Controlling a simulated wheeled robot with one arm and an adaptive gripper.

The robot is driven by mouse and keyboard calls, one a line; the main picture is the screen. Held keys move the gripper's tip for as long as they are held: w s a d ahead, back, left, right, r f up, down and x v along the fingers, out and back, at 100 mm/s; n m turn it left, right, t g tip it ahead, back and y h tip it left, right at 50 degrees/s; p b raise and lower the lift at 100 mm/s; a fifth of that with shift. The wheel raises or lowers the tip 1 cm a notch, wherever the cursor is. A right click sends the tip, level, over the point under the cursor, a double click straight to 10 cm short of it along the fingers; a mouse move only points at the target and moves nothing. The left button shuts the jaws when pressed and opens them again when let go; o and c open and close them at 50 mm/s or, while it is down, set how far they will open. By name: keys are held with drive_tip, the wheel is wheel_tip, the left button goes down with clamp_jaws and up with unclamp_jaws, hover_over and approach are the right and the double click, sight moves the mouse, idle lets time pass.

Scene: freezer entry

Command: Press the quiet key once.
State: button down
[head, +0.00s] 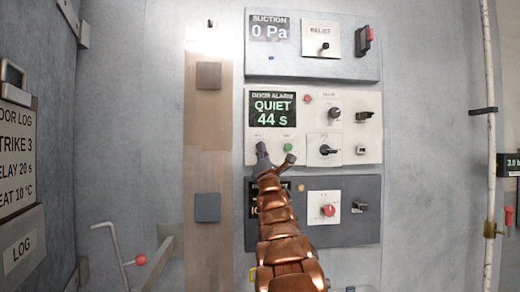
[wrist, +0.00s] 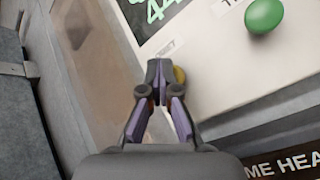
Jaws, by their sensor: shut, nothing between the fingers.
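The door alarm panel (head: 346,100) is pale, and its dark screen (head: 273,108) reads "QUIET 44 s". In the wrist view a yellow round key (wrist: 180,75) sits below a small, blurred label that seems to read "QUIET". My gripper (wrist: 158,66) is shut and empty, with its tips in front of this key and hiding most of it. I cannot tell whether the tips touch it. In the head view my gripper (head: 262,150) is at the panel's lower left and covers the key.
A green button (head: 287,147) is just right of my gripper and also shows in the wrist view (wrist: 264,15). Knobs and switches fill the panel's right side. A suction panel (head: 300,67) is above, and a dark panel (head: 370,235) is below, partly behind my arm.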

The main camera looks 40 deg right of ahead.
idle(0.3)
drive_tip(key=shift+s+a+b, duration=0.55)
drive_tip(key=shift+s+b, duration=0.15)
drive_tip(key=shift+b, duration=0.3)
drive_tip(key=shift+s+f, duration=0.1)
drive_tip(key=s+a+b, duration=0.1)
drive_tip(key=s+b, duration=0.1)
drive_tip(key=s+a+b, duration=0.1)
drive_tip(key=a+b, duration=0.1)
drive_tip(key=shift+s, duration=0.4)
idle(0.5)
